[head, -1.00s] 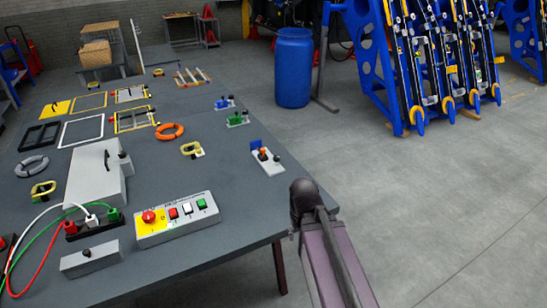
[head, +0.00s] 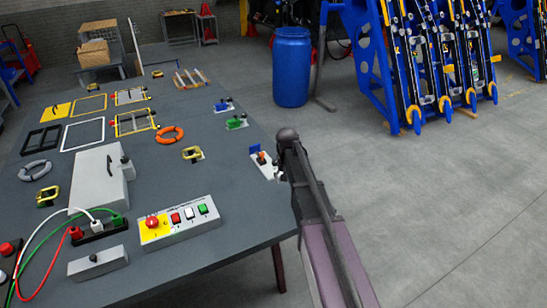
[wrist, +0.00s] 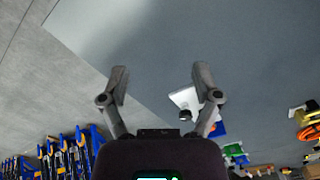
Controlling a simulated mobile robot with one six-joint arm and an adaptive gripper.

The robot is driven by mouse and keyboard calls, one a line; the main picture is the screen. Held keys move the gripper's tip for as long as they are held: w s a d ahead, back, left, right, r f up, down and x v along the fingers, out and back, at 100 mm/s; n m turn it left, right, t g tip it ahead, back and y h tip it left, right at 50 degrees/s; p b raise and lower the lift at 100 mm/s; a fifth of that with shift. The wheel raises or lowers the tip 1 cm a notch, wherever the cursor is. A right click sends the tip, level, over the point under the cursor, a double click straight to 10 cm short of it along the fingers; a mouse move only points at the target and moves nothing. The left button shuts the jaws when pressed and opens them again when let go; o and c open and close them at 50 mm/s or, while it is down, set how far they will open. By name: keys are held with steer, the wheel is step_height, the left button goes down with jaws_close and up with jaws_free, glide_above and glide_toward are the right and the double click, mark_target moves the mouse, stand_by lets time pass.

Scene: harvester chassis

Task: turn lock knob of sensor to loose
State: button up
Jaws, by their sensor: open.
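A small white device with a blue block, an orange part and a dark knob, which looks like the sensor (head: 261,166), sits near the right edge of the grey table. My arm's end is just right of it in the head view, where the fingers are hard to make out. In the wrist view my gripper (wrist: 160,78) is open with nothing between its fingers. The sensor's white plate (wrist: 183,98) shows there beside the right finger, which partly covers it. Its dark knob (wrist: 185,115) is near the plate's lower end. I cannot tell the knob's turn position.
A green part (head: 236,123) and a yellow-handled part (head: 192,154) lie nearby. A button box (head: 180,225) and a grey box (head: 98,185) stand further left. A blue barrel (head: 292,68) stands beyond the table.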

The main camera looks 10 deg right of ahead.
mark_target(275, 161)
steer(key=w+r+m+p, duration=0.1)
steer(key=w+r+p, duration=0.1)
steer(key=w, duration=0.9)
steer(key=w+r+m+p, duration=0.1)
steer(key=w+r+p, duration=0.1)
steer(key=w, duration=0.9)
steer(key=shift+w+r+m, duration=0.4)
steer(key=shift+r, duration=0.25)
steer(key=shift+f, duration=0.15)
step_height(275, 161, down, 14)
steer(key=b, duration=1.3)
steer(key=shift+r, duration=0.25)
